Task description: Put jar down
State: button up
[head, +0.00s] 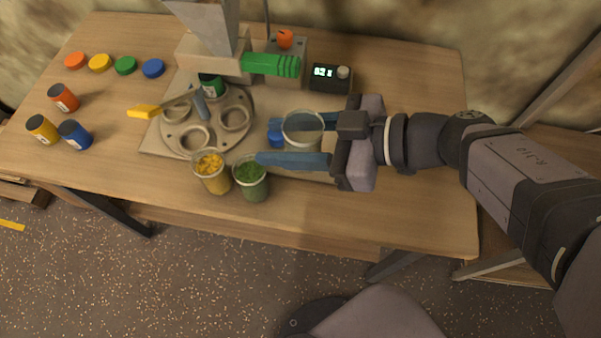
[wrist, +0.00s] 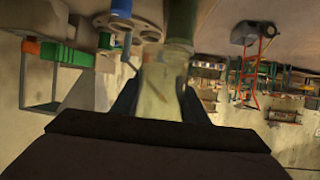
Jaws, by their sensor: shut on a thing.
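My gripper (head: 268,142) comes in from the right with its two blue fingers pointing left. It is shut on a clear, open-topped jar (head: 303,122), which looks empty in the head view. The jar is upright over or on the right part of the grey base plate (head: 155,145); I cannot tell whether its bottom touches. In the wrist view the pale see-through jar (wrist: 160,88) sits between the fingertips. An open jar of green pieces (head: 252,182) stands left of the lower finger, beside an open jar of yellow pieces (head: 214,176).
A small display box (head: 330,77) is behind my gripper. Capped jars (head: 64,97) and loose lids (head: 125,65) are at left. The table's right (head: 430,190) is clear.

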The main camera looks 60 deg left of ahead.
aim_at(268, 184)
jog(key=shift+n+g+h, duration=0.4)
jog(key=shift+n, duration=0.1)
jog(key=shift+s+d+f+b, duration=0.3)
jog(key=shift+f+b, duration=0.3)
jog(key=shift+f, duration=1.3)
jog(key=shift+s+d+f+b, duration=0.2)
jog(key=shift+f+b, duration=0.45)
jog(key=shift+f, duration=1.2)
jog(key=shift+s+d+f+b, duration=0.2)
jog(key=shift+s+f+b, duration=0.3)
jog(key=shift+f, duration=1.4)
jog(key=shift+w+f, duration=0.15)
jog(key=o, duration=1.3)
jog(key=shift+c, duration=0.2)
jog(key=shift+w+d+r, duration=0.1)
jog(key=shift+w+r, duration=0.05)
jog(key=shift+r, duration=0.15)
jog(key=p+v, duration=0.2)
jog(key=v, duration=0.9)
jog(key=shift+w+d, duration=0.2)
jog(key=shift+d, duration=0.1)
